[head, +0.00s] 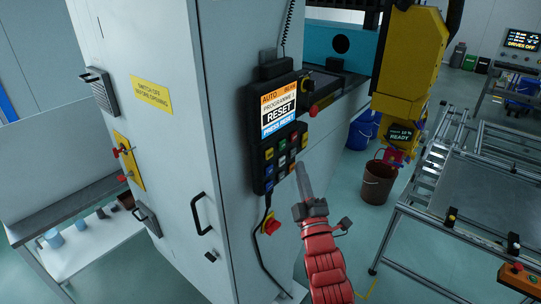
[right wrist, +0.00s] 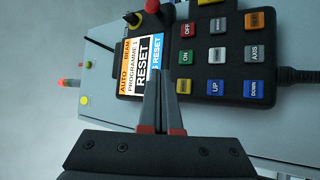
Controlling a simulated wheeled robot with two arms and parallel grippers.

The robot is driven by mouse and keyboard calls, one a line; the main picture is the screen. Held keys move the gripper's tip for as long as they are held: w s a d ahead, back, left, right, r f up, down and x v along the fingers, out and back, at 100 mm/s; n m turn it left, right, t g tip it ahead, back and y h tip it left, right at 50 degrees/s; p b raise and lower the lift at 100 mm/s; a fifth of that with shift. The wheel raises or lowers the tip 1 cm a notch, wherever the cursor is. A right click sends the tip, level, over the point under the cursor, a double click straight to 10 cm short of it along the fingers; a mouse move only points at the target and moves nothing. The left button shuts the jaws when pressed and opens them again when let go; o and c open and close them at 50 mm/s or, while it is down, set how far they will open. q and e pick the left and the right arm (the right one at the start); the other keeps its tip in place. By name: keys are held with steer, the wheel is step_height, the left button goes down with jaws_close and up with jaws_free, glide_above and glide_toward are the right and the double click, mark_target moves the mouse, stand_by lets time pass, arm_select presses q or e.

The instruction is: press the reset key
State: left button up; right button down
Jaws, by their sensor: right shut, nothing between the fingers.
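The control pendant (head: 254,138) hangs on the corner of a tall grey cabinet. Its lit screen (head: 279,108) reads "RESET" and "PRESS RESET"; the screen shows sideways in the right wrist view (right wrist: 134,62). Below the screen are rows of coloured keys. In the right wrist view I can read the red OFF key (right wrist: 187,29), green ON key (right wrist: 186,57), AXIS, UP and DOWN. I cannot tell which key is reset. My right gripper (head: 301,167) is shut and empty, its tips close to the keypad. In the right wrist view its fingers (right wrist: 154,73) overlap the screen's edge. Contact is unclear.
A red knob (head: 313,111) sticks out beside the pendant. A cable (head: 263,235) hangs below it past a red-and-yellow switch (head: 271,224). A yellow machine head (head: 408,65), a brown bucket (head: 378,182) and an aluminium frame table (head: 470,200) stand to the right.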

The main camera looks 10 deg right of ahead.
mark_target(273, 149)
steer(key=w+a+b, duration=0.2)
steer(key=w+a, duration=0.1)
steer(key=w, duration=0.1)
steer(key=shift+w+a, duration=0.4)
stand_by(1.9)
steer(key=shift+w+a+b, duration=0.25)
steer(key=shift+w+b, duration=0.15)
steer(key=shift+b, duration=0.35)
steer(key=shift+w+a+b, duration=0.25)
steer(key=shift+b, duration=0.25)
steer(key=shift+s+d, duration=0.1)
stand_by(0.5)
steer(key=shift+s+d, duration=0.4)
steer(key=shift+s, duration=0.15)
